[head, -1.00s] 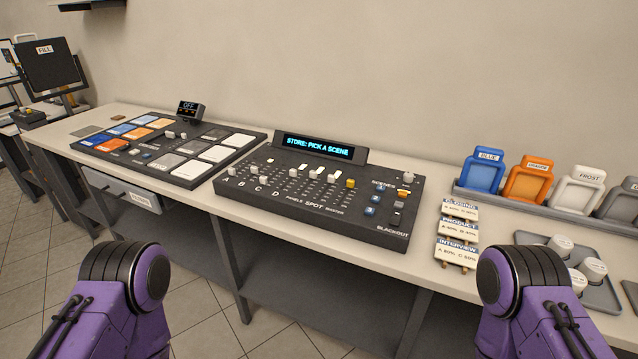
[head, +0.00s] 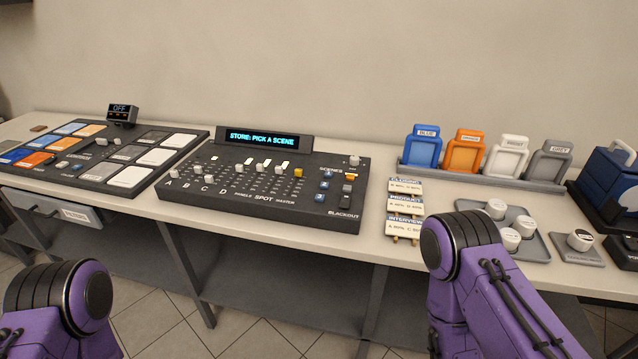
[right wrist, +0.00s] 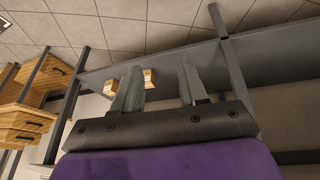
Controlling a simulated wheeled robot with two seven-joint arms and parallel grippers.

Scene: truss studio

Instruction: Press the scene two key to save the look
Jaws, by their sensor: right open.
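The lighting console (head: 230,206) sits on the bench. Its display (head: 264,138) reads "STORE: PICK A SCENE". Under the "SCENES" label at its right side is a column of three small blue keys. The middle one, the scene two key (head: 325,185), lies between the upper blue key (head: 329,173) and the lower blue key (head: 319,197). My right gripper (right wrist: 160,88) shows in the right wrist view, its two fingers apart and empty, with floor tiles and bench frame beyond. In the head view only purple arm links show; my left gripper is out of sight.
Left of the console is a panel of coloured and white pads (head: 128,176). To the right are scene cards (head: 405,207), a rack (head: 480,178) of coloured filter frames, and a tray (head: 540,247) with white knobs. A drawer (head: 50,208) hangs under the bench.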

